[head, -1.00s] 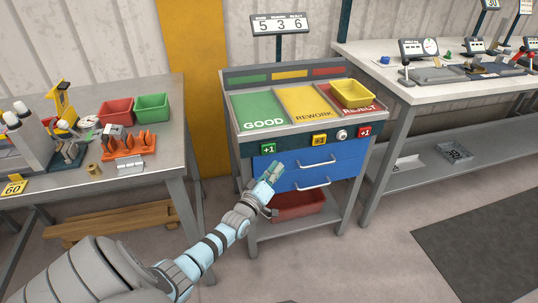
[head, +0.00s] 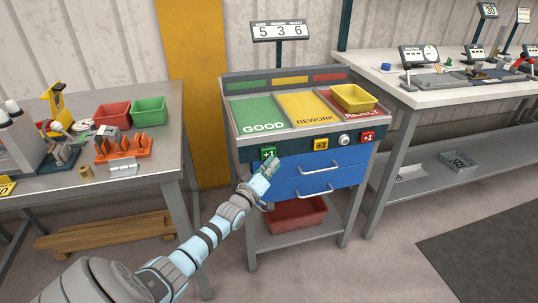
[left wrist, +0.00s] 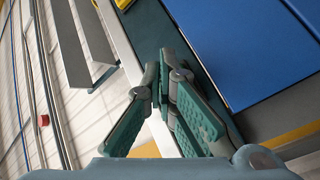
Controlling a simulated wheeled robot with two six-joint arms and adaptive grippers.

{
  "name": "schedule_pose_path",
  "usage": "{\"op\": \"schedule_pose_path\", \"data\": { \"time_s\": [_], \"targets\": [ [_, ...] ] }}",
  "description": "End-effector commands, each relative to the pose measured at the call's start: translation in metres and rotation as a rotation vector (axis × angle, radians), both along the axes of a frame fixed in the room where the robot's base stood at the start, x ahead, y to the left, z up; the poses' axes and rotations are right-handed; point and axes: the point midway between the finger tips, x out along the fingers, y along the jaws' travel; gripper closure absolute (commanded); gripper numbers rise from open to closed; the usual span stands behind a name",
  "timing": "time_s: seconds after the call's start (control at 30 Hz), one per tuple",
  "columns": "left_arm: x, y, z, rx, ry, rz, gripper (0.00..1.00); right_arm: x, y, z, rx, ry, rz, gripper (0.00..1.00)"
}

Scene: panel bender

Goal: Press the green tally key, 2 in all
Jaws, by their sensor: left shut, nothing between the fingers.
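The green tally key (head: 268,153), marked +1, sits at the left end of the dark front strip of the sorting cart, under the GOOD section (head: 262,112). My left gripper (head: 271,162) is shut and empty, with its fingertips just below and in front of the key, overlapping its lower edge. I cannot tell whether they touch it. In the left wrist view the closed fingers (left wrist: 172,62) point at the dark strip; the green key does not show there. The display (head: 280,31) above the cart reads 5 3 6. My right gripper is not in view.
A yellow key (head: 320,144), a round knob (head: 344,140) and a red key (head: 367,137) share the strip. Blue drawers (head: 300,180) with handles lie below. A yellow bin (head: 354,98) stands on the REJECT section. Tables flank the cart.

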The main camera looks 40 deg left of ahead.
Motion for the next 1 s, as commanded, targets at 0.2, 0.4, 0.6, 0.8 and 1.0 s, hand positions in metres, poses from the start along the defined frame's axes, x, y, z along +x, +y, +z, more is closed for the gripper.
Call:
{"op": "schedule_pose_path", "data": {
  "time_s": [0.2, 0.4, 0.6, 0.8, 1.0],
  "targets": [
    [-0.0001, -0.0001, -0.0002, 0.0, 0.0, 0.0, 1.0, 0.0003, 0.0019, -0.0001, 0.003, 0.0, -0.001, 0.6],
    [-0.0001, -0.0002, -0.0003, 0.0, 0.0, 0.0, 1.0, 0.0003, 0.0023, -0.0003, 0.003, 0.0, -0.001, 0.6],
    [-0.0001, -0.0002, -0.0003, 0.0, 0.0, 0.0, 1.0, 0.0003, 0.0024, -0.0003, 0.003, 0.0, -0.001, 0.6],
    [-0.0001, -0.0002, -0.0003, 0.0, 0.0, 0.0, 1.0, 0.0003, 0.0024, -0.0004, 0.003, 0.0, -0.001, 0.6],
    [0.002, 0.0027, -0.0014, 0.0, -0.001, 0.0, 1.0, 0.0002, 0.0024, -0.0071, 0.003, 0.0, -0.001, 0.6]
  ]
}}
